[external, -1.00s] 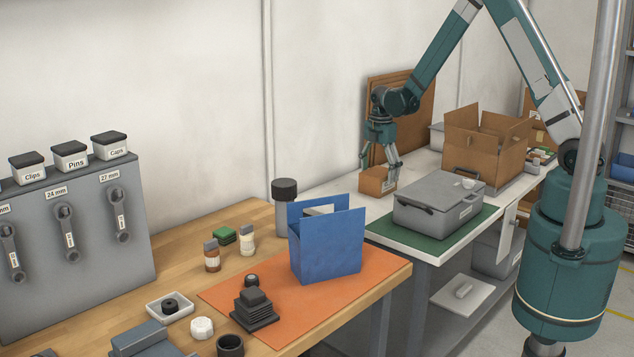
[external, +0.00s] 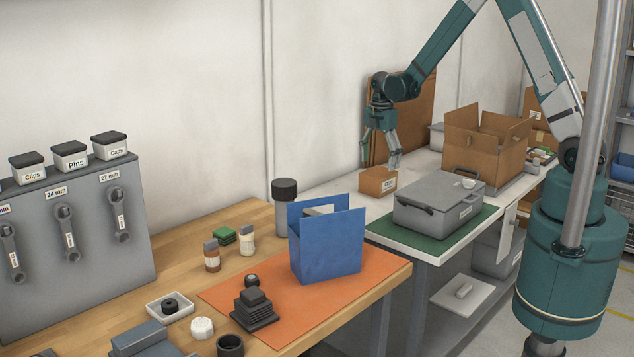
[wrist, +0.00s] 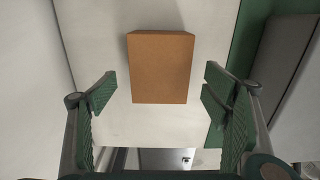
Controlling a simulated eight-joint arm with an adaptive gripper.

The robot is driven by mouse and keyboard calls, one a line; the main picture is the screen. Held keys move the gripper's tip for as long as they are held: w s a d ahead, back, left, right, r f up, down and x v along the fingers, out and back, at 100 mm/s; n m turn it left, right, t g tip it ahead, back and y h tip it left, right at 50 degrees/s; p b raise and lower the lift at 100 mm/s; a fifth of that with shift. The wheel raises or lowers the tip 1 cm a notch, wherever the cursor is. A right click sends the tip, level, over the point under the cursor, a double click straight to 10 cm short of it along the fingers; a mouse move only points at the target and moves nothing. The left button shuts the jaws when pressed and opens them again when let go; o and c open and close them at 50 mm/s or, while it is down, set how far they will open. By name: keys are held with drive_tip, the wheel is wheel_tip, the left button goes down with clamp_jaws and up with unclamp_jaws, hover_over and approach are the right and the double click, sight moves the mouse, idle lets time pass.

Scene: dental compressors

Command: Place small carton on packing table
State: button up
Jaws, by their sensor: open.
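The small carton (external: 376,181) is a brown box with a white label on one side. It rests on the white packing table (external: 338,201), left of the grey case. In the wrist view the carton (wrist: 161,68) lies centred between and beyond the fingers, with bare white surface around it. My gripper (external: 380,160) is open and empty just above the carton. In the wrist view its green ribbed fingers (wrist: 160,98) are spread wide on either side, apart from the carton.
A grey case (external: 438,203) sits on a green mat (external: 408,243) right of the carton. A large open cardboard box (external: 482,150) stands behind it. A brown board (external: 415,125) leans on the wall. A blue open box (external: 327,245) stands on the wooden bench's orange mat (external: 290,320).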

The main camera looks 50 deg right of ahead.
wheel_tip(320, 180, up, 7)
idle(0.5)
drive_tip(key=shift+r, duration=0.15)
idle(0.4)
drive_tip(key=s+a+r+m+t, duration=0.4)
drive_tip(key=s+r+m, duration=0.5)
drive_tip(key=s+r, duration=0.8)
drive_tip(key=s+a+r+m+t, duration=0.1)
drive_tip(key=s+m, duration=0.3)
drive_tip(key=s, duration=0.5)
drive_tip(key=s+a+r+m+t, duration=0.2)
drive_tip(key=s+a+r+m, duration=0.1)
drive_tip(key=s, duration=0.6)
drive_tip(key=shift+a+r+m, duration=0.25)
drive_tip(key=shift+a+m, duration=0.3)
drive_tip(key=shift+m, duration=0.45)
